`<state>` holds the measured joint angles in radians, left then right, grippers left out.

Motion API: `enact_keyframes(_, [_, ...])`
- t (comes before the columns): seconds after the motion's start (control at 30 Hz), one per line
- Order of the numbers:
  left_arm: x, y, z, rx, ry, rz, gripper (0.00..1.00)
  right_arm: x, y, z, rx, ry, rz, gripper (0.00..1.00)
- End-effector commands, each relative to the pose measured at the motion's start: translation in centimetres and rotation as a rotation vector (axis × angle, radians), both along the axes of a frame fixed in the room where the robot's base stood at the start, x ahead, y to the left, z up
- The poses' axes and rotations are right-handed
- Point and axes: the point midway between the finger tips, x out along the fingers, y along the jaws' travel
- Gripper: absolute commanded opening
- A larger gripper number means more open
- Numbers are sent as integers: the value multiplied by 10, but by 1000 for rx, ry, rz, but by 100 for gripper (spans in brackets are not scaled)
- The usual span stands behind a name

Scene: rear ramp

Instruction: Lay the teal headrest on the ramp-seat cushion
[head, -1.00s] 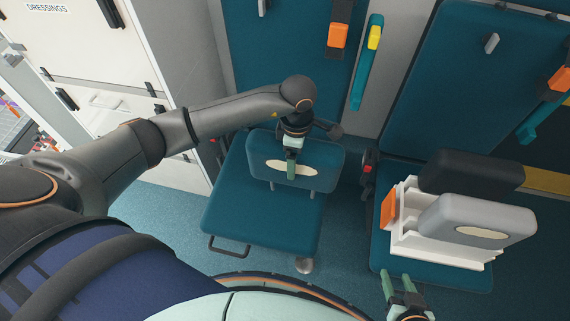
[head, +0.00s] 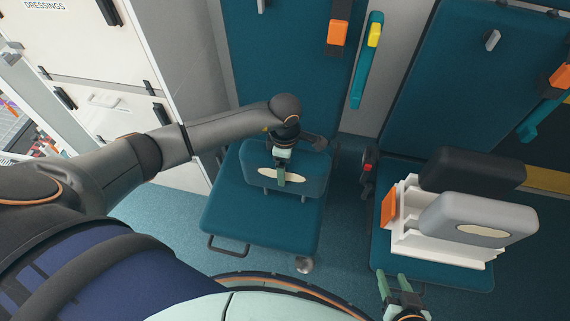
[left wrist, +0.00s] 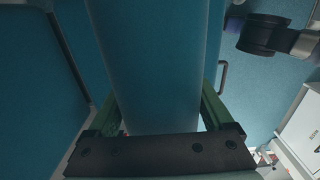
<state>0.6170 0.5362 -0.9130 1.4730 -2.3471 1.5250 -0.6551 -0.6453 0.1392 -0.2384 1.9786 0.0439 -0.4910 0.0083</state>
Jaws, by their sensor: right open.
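The teal headrest (head: 310,174) has a cream oval patch and two short posts. My left gripper (head: 281,178) is shut on it from above. In the left wrist view the headrest (left wrist: 150,65) fills the space between the two green fingers (left wrist: 160,108). The headrest is over the rear part of the teal seat cushion (head: 255,222), its posts pointing down towards it. I cannot tell whether it touches the cushion. My right gripper (head: 394,277) is open and empty at the bottom, by the front edge of the right seat.
On the right seat (head: 440,277), a white rack (head: 408,235) with an orange end holds a black headrest (head: 470,170) and a grey headrest (head: 480,218). Teal backrests stand behind. White cabinets (head: 90,60) are at the left. Blue floor shows between the seats.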

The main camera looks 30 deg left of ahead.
Motion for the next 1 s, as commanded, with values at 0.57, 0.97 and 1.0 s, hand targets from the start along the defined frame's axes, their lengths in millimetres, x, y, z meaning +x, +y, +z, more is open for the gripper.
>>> enact_keyframes(0.57, [1,0,21,-1,-4,-1,100,4,-3,8,-3,-10,-5,50])
enact_keyframes(0.97, [1,0,102,0,-2,-1,100,3,-9,11,-11,-13,-16,50])
enact_keyframes(1.0, [1,0,108,1,-3,0,100,3,-9,11,-10,-13,-16,50])
